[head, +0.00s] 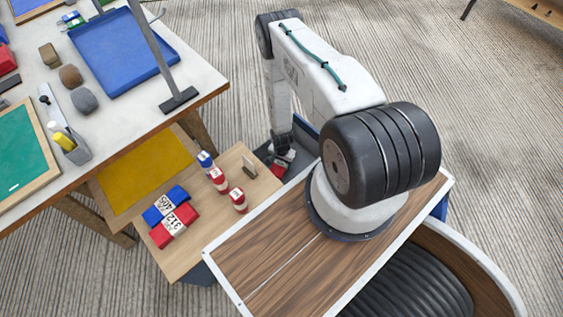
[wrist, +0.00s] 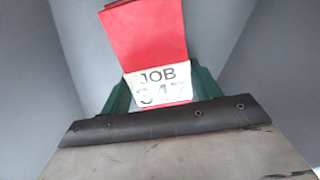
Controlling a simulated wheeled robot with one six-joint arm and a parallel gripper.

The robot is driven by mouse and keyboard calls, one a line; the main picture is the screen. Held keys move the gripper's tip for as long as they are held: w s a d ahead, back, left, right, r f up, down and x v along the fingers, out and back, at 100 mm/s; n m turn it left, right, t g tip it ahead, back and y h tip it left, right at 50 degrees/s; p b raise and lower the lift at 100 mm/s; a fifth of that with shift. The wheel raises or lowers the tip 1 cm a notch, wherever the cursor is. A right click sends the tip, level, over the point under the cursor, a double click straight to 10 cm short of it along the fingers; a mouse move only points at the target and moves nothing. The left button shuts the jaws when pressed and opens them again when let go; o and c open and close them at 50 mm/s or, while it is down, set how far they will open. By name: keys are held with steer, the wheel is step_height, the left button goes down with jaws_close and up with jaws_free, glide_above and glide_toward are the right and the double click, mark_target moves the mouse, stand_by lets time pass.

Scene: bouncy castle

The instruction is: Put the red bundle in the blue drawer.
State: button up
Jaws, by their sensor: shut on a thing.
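A red bundle with a white label reading JOB 347 (wrist: 145,40) is in my gripper in the wrist view. Green parts of my gripper (wrist: 162,92) show on both sides of the label, closed on the bundle. Plain grey walls surround it in that view. In the head view my gripper (head: 283,157) is low beside the small wooden table, with a bit of red (head: 277,171) under it. A blue-edged, grey-lined open container (head: 303,128), seemingly the blue drawer, is there, mostly hidden by my arm. I cannot tell whether the bundle touches its floor.
A small wooden table (head: 215,228) holds a red bundle marked 312 (head: 174,226), a blue bundle marked 405 (head: 164,205) and several small red or blue labelled cylinders (head: 219,181). A workbench (head: 115,125) with a blue tray (head: 122,53) stands at left.

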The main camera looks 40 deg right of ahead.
steer(key=o, duration=1.1)
steer(key=shift+f, duration=0.1)
steer(key=shift+o, duration=0.2)
